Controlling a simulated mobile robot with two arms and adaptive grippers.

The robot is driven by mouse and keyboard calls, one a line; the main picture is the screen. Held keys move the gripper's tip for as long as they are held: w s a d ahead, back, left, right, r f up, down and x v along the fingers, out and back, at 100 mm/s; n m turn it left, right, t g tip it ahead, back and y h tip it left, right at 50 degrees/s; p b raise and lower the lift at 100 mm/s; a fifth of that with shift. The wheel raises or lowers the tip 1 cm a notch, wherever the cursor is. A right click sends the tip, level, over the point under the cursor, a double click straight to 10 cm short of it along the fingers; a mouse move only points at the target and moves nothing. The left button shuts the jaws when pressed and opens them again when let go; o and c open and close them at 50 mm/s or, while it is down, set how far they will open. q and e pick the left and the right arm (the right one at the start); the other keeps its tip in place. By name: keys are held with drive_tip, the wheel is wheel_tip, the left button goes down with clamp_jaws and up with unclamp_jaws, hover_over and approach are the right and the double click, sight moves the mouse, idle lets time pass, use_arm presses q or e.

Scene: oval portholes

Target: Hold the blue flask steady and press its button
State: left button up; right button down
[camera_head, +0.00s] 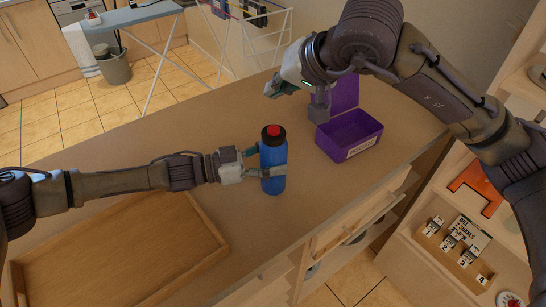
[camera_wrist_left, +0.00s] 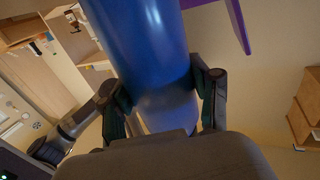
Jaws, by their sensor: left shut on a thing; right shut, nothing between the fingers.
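The blue flask (camera_head: 272,170) stands upright on the wooden counter, with a black cap and a red button (camera_head: 273,130) on top. My left gripper (camera_head: 268,163) is shut around the flask's body from the left. In the left wrist view the blue flask (camera_wrist_left: 152,60) fills the middle, between the two fingers of my left gripper (camera_wrist_left: 165,100). My right gripper (camera_head: 272,92) is shut and empty, in the air above the counter, behind and above the flask. It is apart from the red button.
An open purple box (camera_head: 349,136) stands to the right of the flask, below my right arm. A wooden tray (camera_head: 207,226) lies at the front left of the counter (camera_head: 208,118). A shelf with numbered blocks (camera_head: 450,251) is at the lower right.

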idle(0.3)
use_arm(q)
drive_tip(key=o, duration=1.5)
drive_tip(key=shift+o, duration=0.2)
